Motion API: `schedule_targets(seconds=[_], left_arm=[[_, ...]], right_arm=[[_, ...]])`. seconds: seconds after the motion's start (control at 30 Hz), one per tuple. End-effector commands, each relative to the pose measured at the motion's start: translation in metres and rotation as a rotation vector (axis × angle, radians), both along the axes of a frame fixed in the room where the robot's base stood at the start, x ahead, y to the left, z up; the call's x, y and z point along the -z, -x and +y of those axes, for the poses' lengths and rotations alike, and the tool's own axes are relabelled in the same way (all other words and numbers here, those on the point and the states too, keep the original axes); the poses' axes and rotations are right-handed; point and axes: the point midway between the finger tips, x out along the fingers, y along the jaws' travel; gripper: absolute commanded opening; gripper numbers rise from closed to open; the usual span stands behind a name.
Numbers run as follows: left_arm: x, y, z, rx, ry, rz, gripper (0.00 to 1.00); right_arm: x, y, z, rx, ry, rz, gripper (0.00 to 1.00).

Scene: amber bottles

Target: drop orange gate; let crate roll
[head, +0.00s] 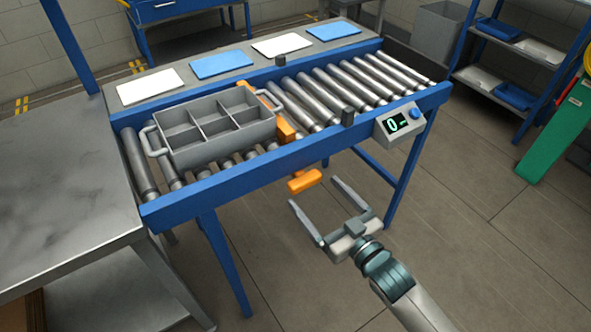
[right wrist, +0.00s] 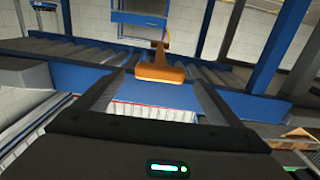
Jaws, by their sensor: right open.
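The grey crate (head: 183,146) with several empty compartments sits on the left part of the roller conveyor. The orange gate (head: 280,115) stands across the rollers just right of the crate, its lower part partly hidden by the blue side rail. Its orange handle (head: 305,181) sticks out in front of the near rail; it also shows in the right wrist view (right wrist: 160,72). My right gripper (head: 313,212) is open and empty, its two fingers pointing at the handle from in front, apart from it. In the right wrist view the handle lies between and beyond the fingertips. My left gripper is not in view.
A counter box (head: 398,122) showing 0 hangs on the near rail at right. The rollers (head: 345,85) right of the gate are empty. A metal table (head: 65,190) stands at left.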

Motion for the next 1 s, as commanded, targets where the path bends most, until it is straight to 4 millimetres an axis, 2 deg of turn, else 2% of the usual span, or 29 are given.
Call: schedule_targets(seconds=[0.3,0.5,0.7,1.0], left_arm=[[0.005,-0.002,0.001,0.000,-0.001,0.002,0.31],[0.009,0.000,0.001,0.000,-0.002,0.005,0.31],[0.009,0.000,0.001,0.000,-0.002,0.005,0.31],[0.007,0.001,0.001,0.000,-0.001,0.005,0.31]], right_arm=[[-0.001,-0.048,0.035,0.000,0.000,-0.001,0.89],[0.000,-0.070,0.051,0.000,-0.001,-0.001,0.89],[0.000,-0.081,0.059,0.000,0.000,0.000,0.89],[0.000,-0.082,0.060,0.000,0.000,0.000,0.89]])
